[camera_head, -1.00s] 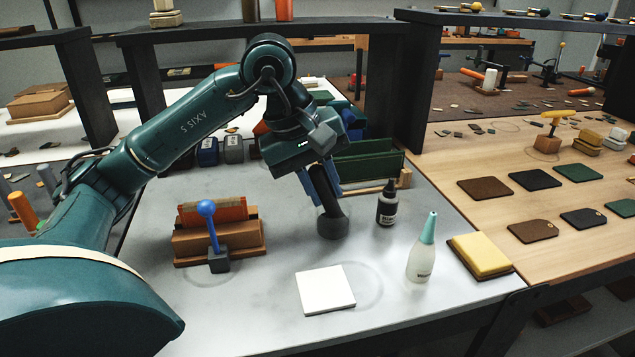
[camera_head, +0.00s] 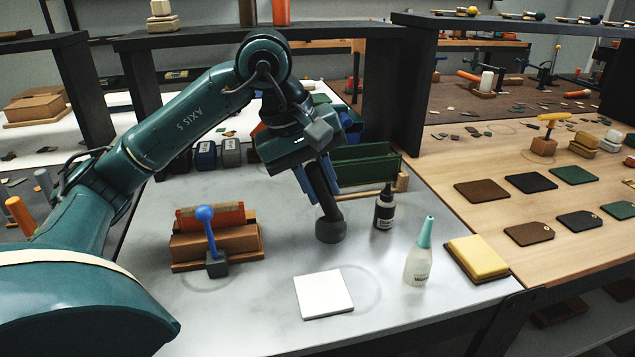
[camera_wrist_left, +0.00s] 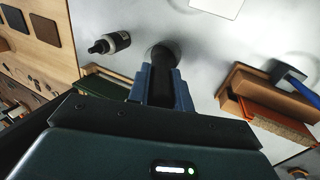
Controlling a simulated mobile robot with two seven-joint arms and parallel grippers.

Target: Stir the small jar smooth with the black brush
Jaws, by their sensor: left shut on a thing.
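My left gripper (camera_head: 318,182) is above the middle of the grey worktop. Its blue fingers are shut on the black brush (camera_head: 331,209), held tilted with its lower end down at the small dark jar (camera_head: 331,232). The brush's tip is hidden, apparently inside the jar. The jar stands upright on the worktop. In the left wrist view the blue fingers (camera_wrist_left: 163,85) grip the dark handle, and the jar's rim (camera_wrist_left: 165,47) shows just beyond. My right gripper is in neither view.
A dark dropper bottle (camera_head: 384,212) stands close right of the jar. A teal-capped bottle (camera_head: 418,265) and a yellow sponge (camera_head: 478,256) are farther right. A white tile (camera_head: 324,294) lies in front. A blue-knobbed stamp (camera_head: 210,240) stands at left before a wooden holder (camera_head: 217,254).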

